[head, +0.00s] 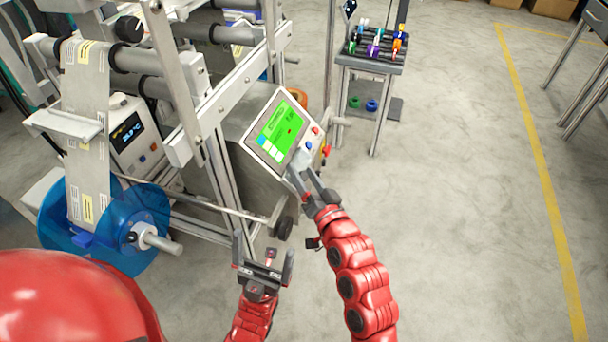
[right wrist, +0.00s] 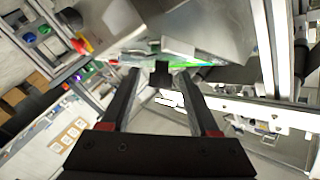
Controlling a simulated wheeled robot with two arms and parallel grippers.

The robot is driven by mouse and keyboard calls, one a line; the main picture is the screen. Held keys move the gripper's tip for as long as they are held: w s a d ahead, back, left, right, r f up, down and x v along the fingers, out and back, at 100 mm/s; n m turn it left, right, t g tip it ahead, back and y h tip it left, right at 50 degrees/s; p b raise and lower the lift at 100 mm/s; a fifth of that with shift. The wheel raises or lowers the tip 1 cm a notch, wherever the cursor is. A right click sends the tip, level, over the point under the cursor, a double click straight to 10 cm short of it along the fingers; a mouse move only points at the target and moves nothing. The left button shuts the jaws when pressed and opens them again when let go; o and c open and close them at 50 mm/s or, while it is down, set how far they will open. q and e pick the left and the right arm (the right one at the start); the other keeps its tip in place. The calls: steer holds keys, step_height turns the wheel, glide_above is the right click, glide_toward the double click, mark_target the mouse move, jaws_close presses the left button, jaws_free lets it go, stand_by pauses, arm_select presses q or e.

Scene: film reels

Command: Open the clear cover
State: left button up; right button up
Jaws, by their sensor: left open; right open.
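The clear cover (head: 301,158) shows in the head view as a small whitish, see-through piece at the lower right of the control panel (head: 262,157). It looks closed, but its edges are hard to make out. My right gripper (head: 302,176) is open, its fingertips right at the cover; I cannot tell whether they touch it. In the right wrist view the open fingers (right wrist: 155,80) point at the panel edge, with the cover not clearly distinguishable. My left gripper (head: 264,252) is open and empty, lower and left of the panel, apart from it.
The panel has a green screen, a blue button (head: 309,145) and red buttons. The machine frame (head: 225,100) and a blue reel (head: 110,232) stand left. A cart (head: 372,62) with small coloured items stands behind.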

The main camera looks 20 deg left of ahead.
jaws_close()
stand_by(1.3)
